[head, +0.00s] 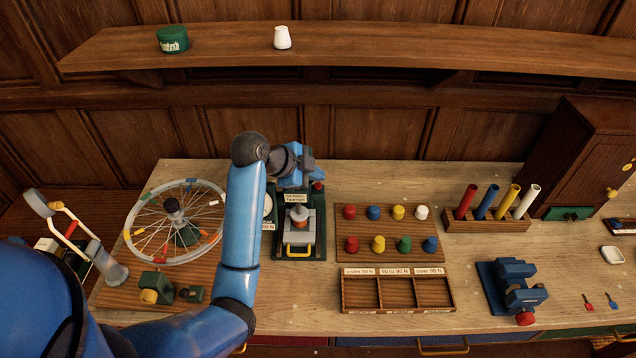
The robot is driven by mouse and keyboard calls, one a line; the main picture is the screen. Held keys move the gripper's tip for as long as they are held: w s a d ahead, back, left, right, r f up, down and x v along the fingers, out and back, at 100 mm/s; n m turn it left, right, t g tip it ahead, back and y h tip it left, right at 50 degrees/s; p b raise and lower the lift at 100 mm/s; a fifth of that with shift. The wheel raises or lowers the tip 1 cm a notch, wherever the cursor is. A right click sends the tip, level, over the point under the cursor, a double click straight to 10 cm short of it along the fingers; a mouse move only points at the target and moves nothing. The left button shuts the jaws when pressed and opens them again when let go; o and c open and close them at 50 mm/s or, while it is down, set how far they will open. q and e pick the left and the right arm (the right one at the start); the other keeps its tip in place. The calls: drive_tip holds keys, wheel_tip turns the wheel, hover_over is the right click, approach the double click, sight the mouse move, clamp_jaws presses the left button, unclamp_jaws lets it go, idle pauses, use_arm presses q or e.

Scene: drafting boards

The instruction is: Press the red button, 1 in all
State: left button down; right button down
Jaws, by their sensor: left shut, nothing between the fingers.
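A spring tester on a dark green base (314,245) stands on the bench, left of centre. A small red button (319,186) shows at the tester's upper right, close beside my gripper. My left gripper (296,181) is shut and empty over the back of the tester, just left of the red button. Its fingertips are small and partly hidden, and I cannot tell whether they touch anything. My left arm hides the tester's left side in part. My right gripper is not in view.
A pegboard (390,229) with coloured pegs lies right of the tester, with a three-compartment tray (397,308) in front. A spoked wheel (137,247) stands left of my arm. A blue vise (512,287) and a tube rack (487,226) are at the right.

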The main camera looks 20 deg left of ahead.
sight(315, 187)
use_arm(q)
drive_tip(key=shift+r, duration=0.1)
wheel_tip(315, 187, up, 5)
drive_tip(key=p, duration=0.4)
idle(1.1)
